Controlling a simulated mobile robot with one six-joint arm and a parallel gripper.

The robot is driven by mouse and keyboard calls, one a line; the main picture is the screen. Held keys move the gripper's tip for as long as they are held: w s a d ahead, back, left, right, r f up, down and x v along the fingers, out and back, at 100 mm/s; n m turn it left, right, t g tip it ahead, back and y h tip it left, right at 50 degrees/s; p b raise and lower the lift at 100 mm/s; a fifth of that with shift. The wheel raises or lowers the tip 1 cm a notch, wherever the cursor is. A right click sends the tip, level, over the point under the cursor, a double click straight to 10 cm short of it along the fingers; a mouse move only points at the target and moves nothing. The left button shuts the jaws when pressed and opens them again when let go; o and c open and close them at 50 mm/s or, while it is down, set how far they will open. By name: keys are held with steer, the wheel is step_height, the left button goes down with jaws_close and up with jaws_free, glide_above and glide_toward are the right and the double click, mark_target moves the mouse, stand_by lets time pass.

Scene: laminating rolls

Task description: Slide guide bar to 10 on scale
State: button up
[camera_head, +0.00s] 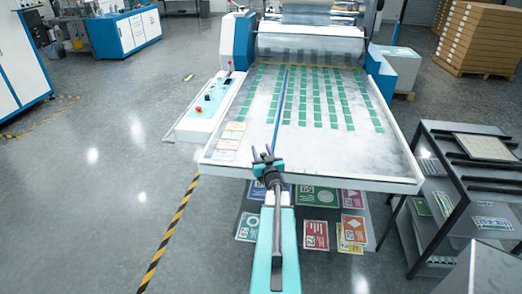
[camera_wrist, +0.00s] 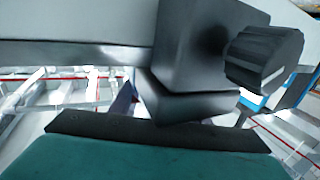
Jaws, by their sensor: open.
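The guide bar (camera_head: 279,97) looks like a thin blue strip running lengthwise over the laminator's feed table, left of its middle. My gripper (camera_head: 265,154) is at the front edge of the table, close to the near end of this bar, with its two dark fingers spread apart. In the wrist view, a dark grey block (camera_wrist: 205,45) with a ribbed black knob (camera_wrist: 263,58) on its right side is close in front of my gripper (camera_wrist: 160,135). Whether the fingers touch the block cannot be told. The scale's numbers cannot be read in either view.
Printed sheets (camera_head: 316,235) show below the front edge. A dark rack (camera_head: 450,185) stands close on the right. Floor at left is open.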

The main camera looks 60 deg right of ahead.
steer(key=shift+b+v, duration=1.2)
steer(key=shift+v, duration=2.85)
steer(key=p+v, duration=0.1)
steer(key=v, duration=0.1)
steer(key=shift+s+a+r, duration=0.15)
steer(key=shift+s+a, duration=0.05)
steer(key=shift+a, duration=0.05)
steer(key=p+v, duration=0.2)
steer(key=p, duration=0.2)
steer(key=shift+s+a+p, duration=0.1)
steer(key=shift+p, duration=0.3)
steer(key=shift+s, duration=0.1)
